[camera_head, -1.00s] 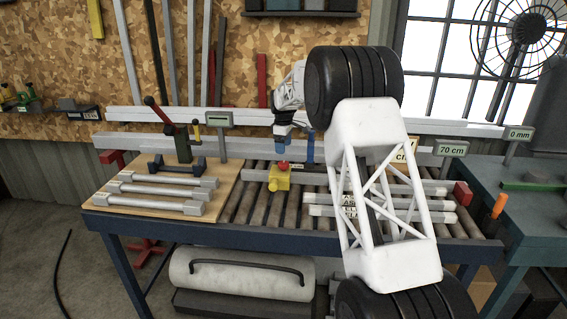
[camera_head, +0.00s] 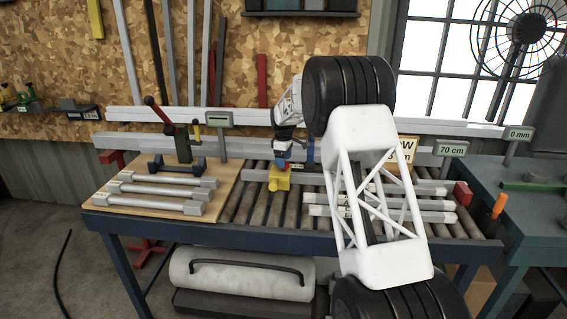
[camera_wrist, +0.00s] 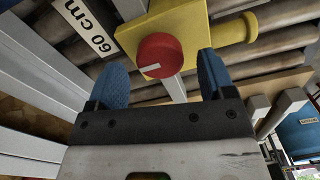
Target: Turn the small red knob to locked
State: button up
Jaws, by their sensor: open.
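The small red knob (camera_wrist: 160,55) is on a yellow block (camera_wrist: 198,33), and a pale line marks its face in the wrist view. In the head view the yellow block (camera_head: 279,180) sits on the roller table, with the knob mostly hidden by my gripper. My gripper (camera_wrist: 162,76) is open, its two blue fingertips on either side of the knob's near edge in the picture, with nothing held. In the head view my gripper (camera_head: 284,162) is right above the block. I cannot tell whether a finger touches the knob.
A wooden board (camera_head: 222,196) with several grey-ended bars lies left of the block. White bars (camera_head: 440,205) lie on the rollers at right. A "60 cm" sign (camera_wrist: 88,28) stands close by in the wrist view. A red-handled clamp (camera_head: 158,110) rises behind the board.

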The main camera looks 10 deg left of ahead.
jog(key=shift+f, duration=0.65)
jog(key=c, duration=0.9)
jog(key=shift+c, duration=0.2)
